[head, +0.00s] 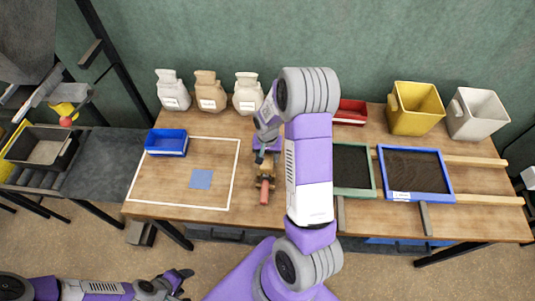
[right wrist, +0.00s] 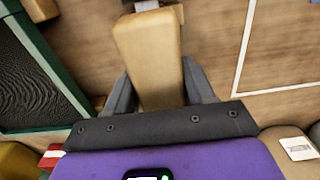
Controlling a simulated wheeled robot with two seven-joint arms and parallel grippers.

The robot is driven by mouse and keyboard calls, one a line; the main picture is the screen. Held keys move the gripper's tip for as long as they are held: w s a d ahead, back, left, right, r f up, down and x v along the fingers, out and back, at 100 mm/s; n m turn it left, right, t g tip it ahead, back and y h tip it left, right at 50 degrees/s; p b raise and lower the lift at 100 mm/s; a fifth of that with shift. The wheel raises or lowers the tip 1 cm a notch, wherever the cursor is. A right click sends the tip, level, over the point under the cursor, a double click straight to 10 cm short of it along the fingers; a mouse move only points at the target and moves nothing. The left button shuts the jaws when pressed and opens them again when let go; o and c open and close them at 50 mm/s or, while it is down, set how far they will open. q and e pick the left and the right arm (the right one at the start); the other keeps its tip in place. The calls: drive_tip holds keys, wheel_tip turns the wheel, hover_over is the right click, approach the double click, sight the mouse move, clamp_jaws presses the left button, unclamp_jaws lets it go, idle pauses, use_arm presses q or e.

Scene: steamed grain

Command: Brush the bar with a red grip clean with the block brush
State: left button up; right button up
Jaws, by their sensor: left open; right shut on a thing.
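The bar's red grip (head: 264,190) points toward the front edge of the table, just right of the white outlined area. My right gripper (head: 266,150) is over the table behind the grip and is shut on a tan wooden block, which I take for the block brush (right wrist: 150,55). In the right wrist view the block lies between the two dark fingers. A brown wooden piece and a bit of pale metal (right wrist: 146,4) show past its far end. The bristles are hidden, and I cannot tell whether they touch the bar. My left gripper (head: 180,283) is open and empty, low in front of the table.
A blue tray (head: 166,142) and a blue square (head: 201,179) lie in the white outline. Green-framed (head: 372,170) and blue-framed (head: 447,180) screens lie right of my arm. Yellow (head: 415,108) and white (head: 477,114) bins stand back right.

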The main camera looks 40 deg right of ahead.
drive_tip(key=shift+w+d+r, duration=0.1)
drive_tip(key=shift+w+d, duration=1.45)
drive_tip(key=shift+d, duration=0.25)
drive_tip(key=shift+s+a+f, duration=0.15)
drive_tip(key=shift+s+a, duration=0.7)
drive_tip(key=shift+a, duration=0.1)
drive_tip(key=shift+s+a+f, duration=0.15)
drive_tip(key=shift+s+a, duration=0.7)
drive_tip(key=shift+a, duration=0.1)
drive_tip(key=shift+w+d+r+b, duration=0.15)
drive_tip(key=shift+w+d, duration=0.7)
drive_tip(key=shift+d, duration=0.1)
drive_tip(key=shift+w+d+r+b, duration=0.1)
drive_tip(key=shift+w+d+b, duration=0.05)
drive_tip(key=shift+w+d, duration=0.75)
drive_tip(key=shift+s+a+f, duration=0.15)
drive_tip(key=shift+s+a, duration=0.75)
drive_tip(key=shift+a, duration=0.05)
drive_tip(key=shift+s+a+f, duration=0.1)
drive_tip(key=shift+s+a, duration=0.8)
drive_tip(key=shift+a, duration=0.05)
wheel_tip(320, 180, up, 8)
drive_tip(key=p, duration=0.6)
drive_tip(key=shift+w+d+r, duration=0.1)
